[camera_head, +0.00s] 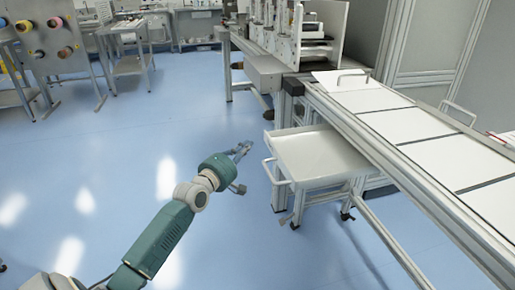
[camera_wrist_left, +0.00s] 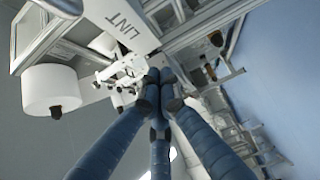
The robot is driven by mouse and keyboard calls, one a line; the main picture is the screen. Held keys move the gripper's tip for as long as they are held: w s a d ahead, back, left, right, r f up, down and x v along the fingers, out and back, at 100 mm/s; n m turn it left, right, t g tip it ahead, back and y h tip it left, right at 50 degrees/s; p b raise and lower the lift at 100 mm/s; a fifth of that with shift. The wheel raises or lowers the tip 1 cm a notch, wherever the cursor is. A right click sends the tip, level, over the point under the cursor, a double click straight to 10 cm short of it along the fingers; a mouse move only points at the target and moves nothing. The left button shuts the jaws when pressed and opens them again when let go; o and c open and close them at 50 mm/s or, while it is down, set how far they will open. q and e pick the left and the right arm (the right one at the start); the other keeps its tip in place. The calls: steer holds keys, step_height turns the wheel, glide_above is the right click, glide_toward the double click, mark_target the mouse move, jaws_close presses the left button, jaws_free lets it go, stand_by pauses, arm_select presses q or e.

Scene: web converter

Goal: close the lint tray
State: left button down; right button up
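The lint tray (camera_head: 318,153) is a shallow white tray under the left edge of the machine's long bed. It juts out toward the left, with a bar handle (camera_head: 274,173) on its left end. In the left wrist view a white panel marked LINT (camera_wrist_left: 122,27) shows at the top. My left gripper (camera_head: 247,147) is just left of the tray's handle, with a gap of floor between them in the head view. In the left wrist view its blue fingers (camera_wrist_left: 158,92) come together at the tips, with nothing seen between them. My right gripper is not in view.
The long bed with white panels (camera_head: 415,124) runs along the right, above the tray. A small wheeled stand (camera_head: 299,202) is below the tray. The blue floor (camera_head: 120,150) to the left is open. A rack with rolls (camera_head: 52,40) stands at the back left.

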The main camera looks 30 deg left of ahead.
mark_target(265, 138)
arm_select(q)
steer(key=shift+w+d, duration=1.3)
steer(key=shift+w, duration=0.25)
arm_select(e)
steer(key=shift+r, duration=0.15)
